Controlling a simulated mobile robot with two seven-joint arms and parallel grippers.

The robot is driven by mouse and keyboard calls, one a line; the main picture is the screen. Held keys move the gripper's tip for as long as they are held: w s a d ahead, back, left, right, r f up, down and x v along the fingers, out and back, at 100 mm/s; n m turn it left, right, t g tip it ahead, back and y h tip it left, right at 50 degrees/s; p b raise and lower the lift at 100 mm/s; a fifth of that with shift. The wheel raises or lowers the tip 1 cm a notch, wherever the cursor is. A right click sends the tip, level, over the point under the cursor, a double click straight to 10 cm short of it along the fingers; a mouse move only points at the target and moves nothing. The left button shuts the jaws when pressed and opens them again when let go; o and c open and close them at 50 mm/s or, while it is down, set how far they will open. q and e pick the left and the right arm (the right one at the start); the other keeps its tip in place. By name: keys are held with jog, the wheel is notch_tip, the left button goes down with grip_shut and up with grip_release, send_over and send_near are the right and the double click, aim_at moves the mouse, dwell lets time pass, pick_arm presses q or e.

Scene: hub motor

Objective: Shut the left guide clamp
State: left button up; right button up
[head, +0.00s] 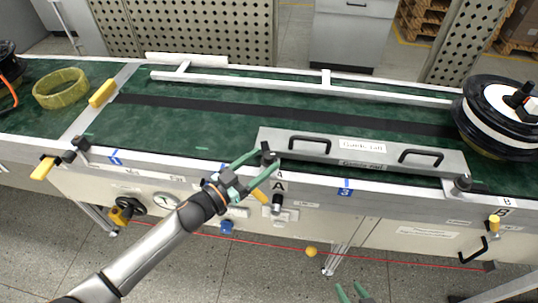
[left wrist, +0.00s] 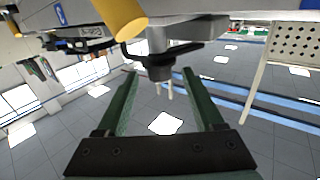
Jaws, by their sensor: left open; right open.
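The left guide clamp sits at the front edge of the conveyor by the label A, with a black knob (head: 268,156) on top and a yellow lever (head: 260,196) below. My left gripper (head: 266,160) is open, its green fingers around or just in front of the knob in the head view. In the left wrist view, a black clamp part (left wrist: 160,66) shows between the open fingertips (left wrist: 158,74), and a yellow cylinder (left wrist: 120,18) is above left. Contact cannot be told. My right gripper (head: 350,292) is open at the bottom edge, away from the conveyor.
A metal guide rail (head: 375,152) with two black handles lies along the front of the green belt (head: 220,125). The right clamp (head: 462,183) stands by label B. A black-and-white hub motor (head: 500,115) is at right, a yellow ring (head: 61,89) at left.

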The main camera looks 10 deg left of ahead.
pick_arm(q)
jog(key=shift+x, duration=1.5)
grip_shut()
dwell(0.4)
